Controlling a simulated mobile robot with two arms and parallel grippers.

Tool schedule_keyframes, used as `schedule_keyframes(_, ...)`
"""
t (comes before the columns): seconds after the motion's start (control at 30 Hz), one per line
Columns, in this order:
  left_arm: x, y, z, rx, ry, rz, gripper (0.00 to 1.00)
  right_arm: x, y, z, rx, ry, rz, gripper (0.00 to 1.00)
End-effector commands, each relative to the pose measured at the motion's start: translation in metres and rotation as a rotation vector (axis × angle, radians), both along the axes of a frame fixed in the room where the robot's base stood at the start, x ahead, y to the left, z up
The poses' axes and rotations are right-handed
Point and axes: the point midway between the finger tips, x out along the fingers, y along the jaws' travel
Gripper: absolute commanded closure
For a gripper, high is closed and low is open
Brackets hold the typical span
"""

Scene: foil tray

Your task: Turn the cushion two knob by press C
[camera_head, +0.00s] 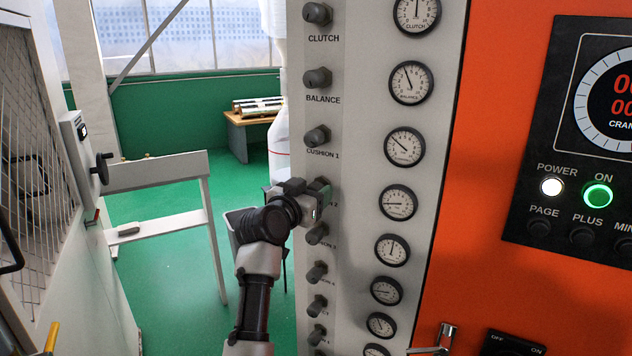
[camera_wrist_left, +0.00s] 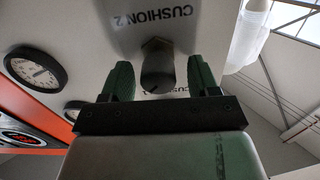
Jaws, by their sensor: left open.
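The cushion two knob (camera_wrist_left: 157,65) is a dark, blunt knob beside the upside-down CUSHION 2 label in the left wrist view. My left gripper (camera_head: 318,196) is at the panel in the head view, level with the cushion two row. In the left wrist view its two green-padded fingers (camera_wrist_left: 159,76) are open, one on each side of the knob. A gap shows between each finger and the knob. The cushion two gauge (camera_head: 398,203) has its needle pointing left. My right gripper is in neither view.
The cushion one knob (camera_head: 317,135) is just above my gripper and another knob (camera_head: 317,233) is close below. An orange panel (camera_head: 490,150) with a display stands to the right. A white stand (camera_head: 160,172) is at the left, over green floor.

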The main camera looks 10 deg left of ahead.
Motion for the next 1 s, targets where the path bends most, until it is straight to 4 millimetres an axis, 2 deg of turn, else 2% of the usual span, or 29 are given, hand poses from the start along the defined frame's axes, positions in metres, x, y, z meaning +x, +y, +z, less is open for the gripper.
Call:
schedule_keyframes(0.2, 0.016, -0.007, 0.001, 0.0, -0.001, -0.001, 0.4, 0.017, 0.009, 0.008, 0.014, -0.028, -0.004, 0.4)
schedule_keyframes(0.57, 0.019, -0.008, 0.0, 0.0, 0.0, 0.0, 0.4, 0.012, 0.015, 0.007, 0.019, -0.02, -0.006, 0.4)
schedule_keyframes(0.87, 0.019, -0.008, 0.0, 0.0, 0.0, 0.0, 0.86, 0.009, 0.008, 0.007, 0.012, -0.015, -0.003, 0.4)
schedule_keyframes(0.9, 0.019, -0.008, 0.0, 0.0, 0.0, 0.0, 0.89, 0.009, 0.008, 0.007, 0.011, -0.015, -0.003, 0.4)
schedule_keyframes(1.0, 0.019, -0.008, -0.001, 0.003, -0.001, 0.0, 0.89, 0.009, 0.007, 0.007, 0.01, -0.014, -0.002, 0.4)
